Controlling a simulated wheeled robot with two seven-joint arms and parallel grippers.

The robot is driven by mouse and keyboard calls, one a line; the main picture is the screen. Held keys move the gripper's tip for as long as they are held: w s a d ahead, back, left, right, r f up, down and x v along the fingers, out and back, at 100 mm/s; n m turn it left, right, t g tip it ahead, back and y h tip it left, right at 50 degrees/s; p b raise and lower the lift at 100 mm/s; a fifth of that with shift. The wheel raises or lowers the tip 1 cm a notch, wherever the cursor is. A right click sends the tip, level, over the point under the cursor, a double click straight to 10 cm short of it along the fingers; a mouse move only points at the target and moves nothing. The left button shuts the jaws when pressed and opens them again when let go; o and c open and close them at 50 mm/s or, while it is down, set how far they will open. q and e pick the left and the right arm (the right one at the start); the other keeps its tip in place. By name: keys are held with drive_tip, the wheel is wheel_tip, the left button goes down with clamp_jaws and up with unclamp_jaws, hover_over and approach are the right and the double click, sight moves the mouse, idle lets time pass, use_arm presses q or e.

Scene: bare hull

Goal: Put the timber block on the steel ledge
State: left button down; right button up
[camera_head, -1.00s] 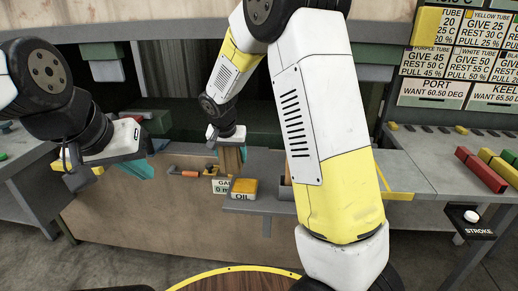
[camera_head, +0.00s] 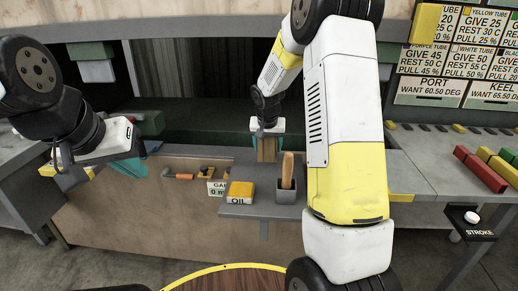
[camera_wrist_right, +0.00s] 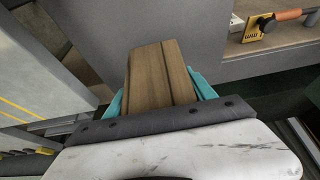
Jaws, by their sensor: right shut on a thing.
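The timber block (camera_head: 267,149) is brown and grained. My right gripper (camera_head: 267,138) is shut on it and points down, with the block upright below it, behind the grey ledge's back edge in the head view. In the right wrist view the block (camera_wrist_right: 158,75) sits between the teal fingertips. The steel ledge appears to be the grey shelf (camera_head: 262,210) at the bench front. I cannot tell the gap between block and ledge.
A yellow-topped OIL box (camera_head: 240,192) and a grey cup (camera_head: 289,192) with a wooden handle stand on the ledge. An orange-handled tool (camera_head: 180,176) lies on the bench to the left. Red bars (camera_head: 480,168) lie on the right bench. My right arm covers the area right of the cup.

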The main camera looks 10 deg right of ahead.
sight(268, 153)
drive_tip(key=shift+d+f, duration=0.1)
drive_tip(key=shift+f, duration=1.6)
drive_tip(key=shift+f, duration=0.15)
drive_tip(key=o, duration=1.8)
drive_tip(key=v, duration=1.2)
drive_tip(key=s+r+n+t+y, duration=0.1)
drive_tip(key=s+r, duration=0.4)
drive_tip(key=s, duration=0.2)
drive_tip(key=s+r+y, duration=0.1)
drive_tip(key=s+r, duration=0.3)
drive_tip(key=s, duration=0.3)
drive_tip(key=s+a+n, duration=0.1)
drive_tip(key=s, duration=0.6)
drive_tip(key=s+a+r+n+t+y, duration=0.1)
drive_tip(key=s+a, duration=0.1)
drive_tip(key=s, duration=0.6)
drive_tip(key=shift+a+r+n, duration=0.3)
drive_tip(key=shift+r+n, duration=0.05)
drive_tip(key=shift+n, duration=0.05)
